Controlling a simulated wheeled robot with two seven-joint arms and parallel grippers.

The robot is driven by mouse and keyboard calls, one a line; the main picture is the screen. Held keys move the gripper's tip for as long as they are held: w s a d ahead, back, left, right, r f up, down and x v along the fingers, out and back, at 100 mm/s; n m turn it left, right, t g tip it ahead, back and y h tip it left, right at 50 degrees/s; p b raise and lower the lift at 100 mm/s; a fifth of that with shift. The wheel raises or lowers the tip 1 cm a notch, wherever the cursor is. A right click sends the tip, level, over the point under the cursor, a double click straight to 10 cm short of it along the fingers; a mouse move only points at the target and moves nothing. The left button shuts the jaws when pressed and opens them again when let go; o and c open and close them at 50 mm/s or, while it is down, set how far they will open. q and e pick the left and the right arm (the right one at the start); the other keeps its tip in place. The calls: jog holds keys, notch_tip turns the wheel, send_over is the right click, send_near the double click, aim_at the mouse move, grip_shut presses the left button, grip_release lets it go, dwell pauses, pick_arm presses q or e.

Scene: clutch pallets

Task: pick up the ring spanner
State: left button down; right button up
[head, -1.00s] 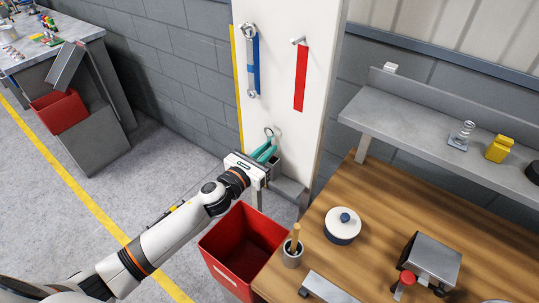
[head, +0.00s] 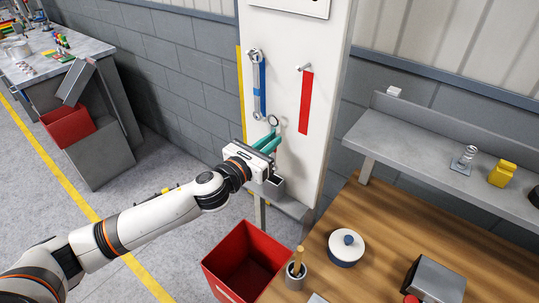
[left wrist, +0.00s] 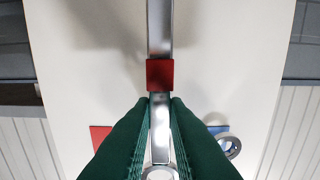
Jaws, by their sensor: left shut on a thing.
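A silver spanner with a red band (left wrist: 160,75) is held in my left gripper (left wrist: 160,118). Its shaft lies between the green fingers, and a ring end shows at the bottom of the left wrist view. A second silver spanner (head: 256,80) with a blue band hangs over a blue shape at the panel's left. Its lower ring also shows in the left wrist view (left wrist: 228,147). My right gripper is out of view.
A red shape (head: 304,105) with a bare peg above it is on the white panel (head: 284,40). A red bin (head: 222,270) stands below my left arm. A wooden table (head: 385,240) at right holds a lidded pot (head: 346,248) and a cup (head: 296,278).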

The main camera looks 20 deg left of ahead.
pick_arm(q)
jog(key=shift+s+a+r, duration=0.1)
jog(key=shift+s+r, duration=0.2)
jog(key=shift+r, duration=0.15)
jog(key=b+v, duration=0.2)
jog(key=v, duration=1.7)
jog(key=shift+r, duration=0.15)
